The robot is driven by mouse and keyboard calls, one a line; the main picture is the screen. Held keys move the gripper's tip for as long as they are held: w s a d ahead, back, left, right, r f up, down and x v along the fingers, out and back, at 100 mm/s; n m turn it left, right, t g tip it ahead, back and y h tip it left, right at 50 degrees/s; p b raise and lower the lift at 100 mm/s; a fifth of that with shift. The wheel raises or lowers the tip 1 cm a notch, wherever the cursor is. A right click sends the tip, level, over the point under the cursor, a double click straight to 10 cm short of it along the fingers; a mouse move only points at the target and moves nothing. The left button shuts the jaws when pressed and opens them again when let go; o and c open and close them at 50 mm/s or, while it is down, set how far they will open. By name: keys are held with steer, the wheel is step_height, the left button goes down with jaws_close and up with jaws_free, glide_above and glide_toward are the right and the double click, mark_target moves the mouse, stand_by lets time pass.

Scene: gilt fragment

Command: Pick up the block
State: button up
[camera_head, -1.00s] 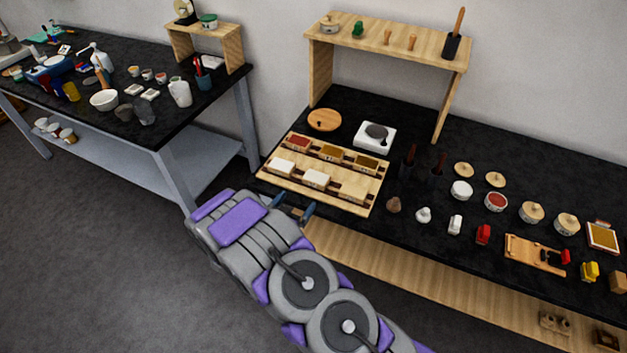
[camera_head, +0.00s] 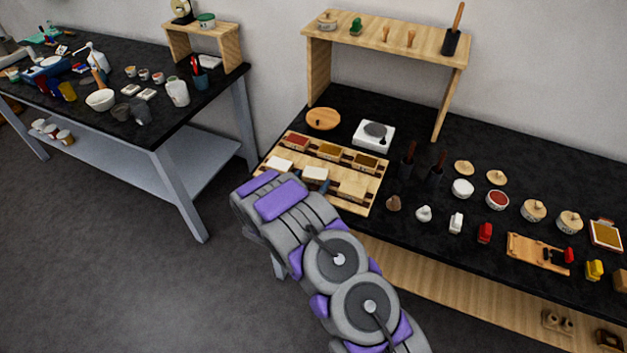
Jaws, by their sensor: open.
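A wooden tray (camera_head: 364,205) on the dark right-hand table holds several blocks in two rows. The front row has a white block (camera_head: 279,165), another white block (camera_head: 315,174) and a tan block (camera_head: 351,190). The back row has blocks with red (camera_head: 297,140), yellow-brown (camera_head: 330,151) and brown (camera_head: 365,161) tops. I cannot tell which one is the task's block. My gripper (camera_head: 323,186) is open at the front of the tray, just below the middle white block. My arm hides most of it; only a small bluish finger part shows. I cannot tell whether it touches anything.
A round wooden lid (camera_head: 323,118) and a white scale (camera_head: 373,136) stand behind the tray, under a wooden shelf (camera_head: 390,38). Dark cups (camera_head: 405,170) and several small jars and pieces stand to the right. A cluttered second table (camera_head: 185,130) is at left.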

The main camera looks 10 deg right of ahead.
steer(key=shift+w+d, duration=0.45)
steer(key=shift+a, duration=0.2)
steer(key=c, duration=0.4)
steer(key=shift+c, duration=1.4)
steer(key=shift+d, duration=0.1)
